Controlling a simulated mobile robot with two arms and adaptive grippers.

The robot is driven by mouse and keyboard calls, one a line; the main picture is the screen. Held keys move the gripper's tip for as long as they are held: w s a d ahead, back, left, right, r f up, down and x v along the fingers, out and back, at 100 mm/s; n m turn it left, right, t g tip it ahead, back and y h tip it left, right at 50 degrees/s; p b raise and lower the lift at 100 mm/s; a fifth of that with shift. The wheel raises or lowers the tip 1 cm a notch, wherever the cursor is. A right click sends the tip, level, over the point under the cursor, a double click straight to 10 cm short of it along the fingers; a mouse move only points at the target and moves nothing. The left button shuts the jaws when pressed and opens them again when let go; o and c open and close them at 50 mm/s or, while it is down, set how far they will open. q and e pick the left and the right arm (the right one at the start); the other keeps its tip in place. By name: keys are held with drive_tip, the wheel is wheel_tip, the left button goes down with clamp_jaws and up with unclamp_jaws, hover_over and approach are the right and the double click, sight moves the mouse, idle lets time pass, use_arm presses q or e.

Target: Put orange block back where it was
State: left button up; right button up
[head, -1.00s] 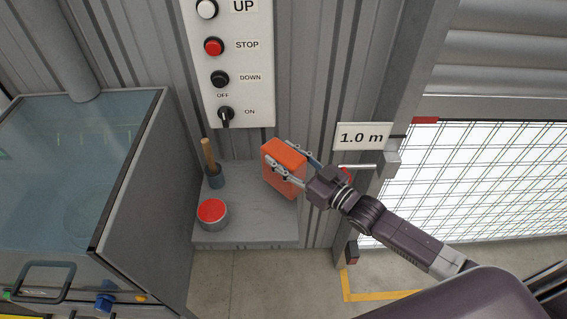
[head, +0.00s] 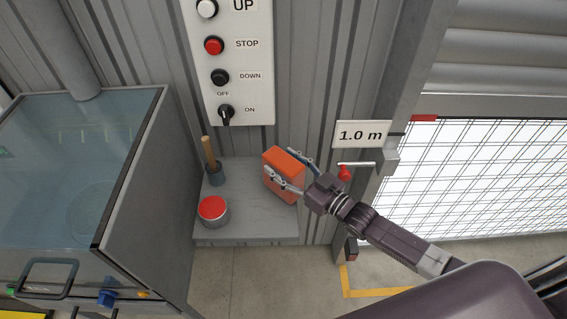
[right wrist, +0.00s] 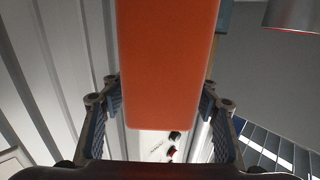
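The orange block (head: 285,160) is upright between the two fingers of my right gripper (head: 292,171), over the right part of the small grey shelf (head: 250,215) against the wall. Whether the block's lower end touches the shelf cannot be told. My left gripper is not in view.
A round grey tin with a red top (head: 213,208) stands at the shelf's front left. Behind it is a wooden handle (head: 209,153) in a dark cup (head: 216,176). A control panel (head: 232,60) hangs above. A glass-topped cabinet (head: 75,160) is left; a 1.0 m sign (head: 361,135) is right.

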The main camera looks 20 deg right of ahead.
sight(299, 176)
drive_tip(key=shift+r, duration=0.2)
drive_tip(key=shift+s+d+f, duration=0.15)
drive_tip(key=shift+s, duration=0.1)
drive_tip(key=b+v, duration=0.1)
drive_tip(key=v, duration=0.9)
drive_tip(key=shift+s, duration=0.15)
drive_tip(key=shift+s+d+b, duration=0.3)
drive_tip(key=shift+s+d, duration=0.05)
drive_tip(key=shift+s, duration=0.2)
